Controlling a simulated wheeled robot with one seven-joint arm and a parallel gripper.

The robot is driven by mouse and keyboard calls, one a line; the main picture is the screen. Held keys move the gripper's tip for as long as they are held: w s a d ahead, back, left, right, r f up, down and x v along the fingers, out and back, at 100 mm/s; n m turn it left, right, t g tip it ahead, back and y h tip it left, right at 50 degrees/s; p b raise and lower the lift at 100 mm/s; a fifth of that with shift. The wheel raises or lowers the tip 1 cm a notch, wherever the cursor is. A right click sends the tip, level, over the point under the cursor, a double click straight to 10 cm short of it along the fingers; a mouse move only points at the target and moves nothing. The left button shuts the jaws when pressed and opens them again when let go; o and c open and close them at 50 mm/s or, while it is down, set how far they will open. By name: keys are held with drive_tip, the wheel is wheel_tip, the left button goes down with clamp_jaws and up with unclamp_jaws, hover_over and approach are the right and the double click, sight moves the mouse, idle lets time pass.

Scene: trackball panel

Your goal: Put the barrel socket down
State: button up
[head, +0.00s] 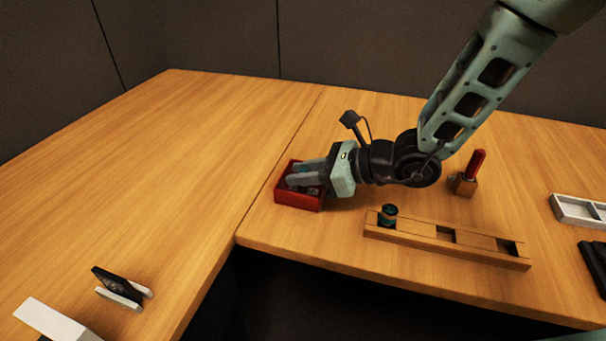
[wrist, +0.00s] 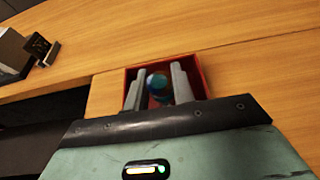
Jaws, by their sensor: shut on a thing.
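My gripper (head: 294,178) reaches in from the right, its fingers low over and inside a small red tray (head: 297,204) on the wooden table. In the wrist view the fingers (wrist: 158,75) stand on both sides of a round teal-blue piece, which I take to be the barrel socket (wrist: 157,86); the gripper is shut on it. The piece is within the outline of the red tray (wrist: 201,76). The fingers hide much of it in the head view, and I cannot tell whether it touches the tray floor.
A wooden rack (head: 450,247) holds a dark teal cylinder (head: 389,214) in its left slot. A white divided tray (head: 579,211) lies at the right. A small dark device (head: 118,287) stands at lower left. The left table is mostly clear.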

drive_tip(key=shift+f, duration=0.1)
drive_tip(key=shift+f, duration=0.15)
drive_tip(key=o, duration=1)
